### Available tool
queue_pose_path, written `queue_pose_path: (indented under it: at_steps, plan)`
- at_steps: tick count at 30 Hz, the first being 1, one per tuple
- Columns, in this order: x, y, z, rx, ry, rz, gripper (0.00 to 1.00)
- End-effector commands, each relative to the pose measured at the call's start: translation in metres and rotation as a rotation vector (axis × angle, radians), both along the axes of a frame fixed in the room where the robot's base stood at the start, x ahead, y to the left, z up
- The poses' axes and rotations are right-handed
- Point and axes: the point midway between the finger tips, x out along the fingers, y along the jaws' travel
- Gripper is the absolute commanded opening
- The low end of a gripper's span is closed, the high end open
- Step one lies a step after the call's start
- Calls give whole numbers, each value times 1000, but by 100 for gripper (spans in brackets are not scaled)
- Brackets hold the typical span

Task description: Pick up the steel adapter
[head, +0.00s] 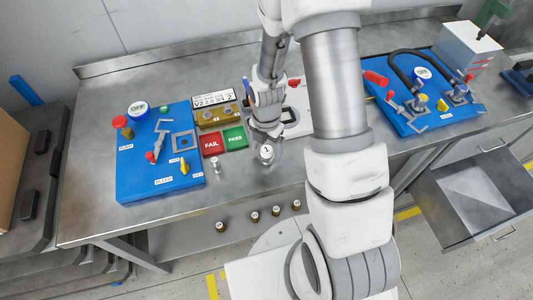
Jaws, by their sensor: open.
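My gripper (266,136) points down over the front part of the steel bench, to the right of the green PASS block. A small silvery cylinder with a white top marked 1 (266,153) shows right at its fingertips. I cannot tell whether the fingers touch it. Another small upright steel-coloured piece (215,165) stands on the bench in front of the red FAIL block, left of my gripper. I cannot tell which of the two is the steel adapter. The jaws are open, though the fingers are small and partly hidden.
A blue station board (135,180) with valves and a gauge lies left; another (405,120) lies right, beyond my arm. The FAIL block (211,144) and PASS block (234,138) stand between. Several brass-coloured pieces (254,217) sit below the bench's front edge. A drawer (478,195) is open.

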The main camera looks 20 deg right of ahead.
Motion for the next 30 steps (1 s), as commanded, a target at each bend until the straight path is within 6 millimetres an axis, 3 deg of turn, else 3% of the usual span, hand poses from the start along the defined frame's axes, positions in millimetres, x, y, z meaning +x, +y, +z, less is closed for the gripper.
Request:
queue_pose_path:
  at_steps: [3, 11, 26, 30]
  plan:
    - [0, 0, -9, -1, 1, 0, 88]
    - [0, 0, -11, -1, -1, 0, 88]
    - [0, 0, -11, -1, -1, 0, 2]
    - [0, 0, -10, -1, -1, 0, 0]
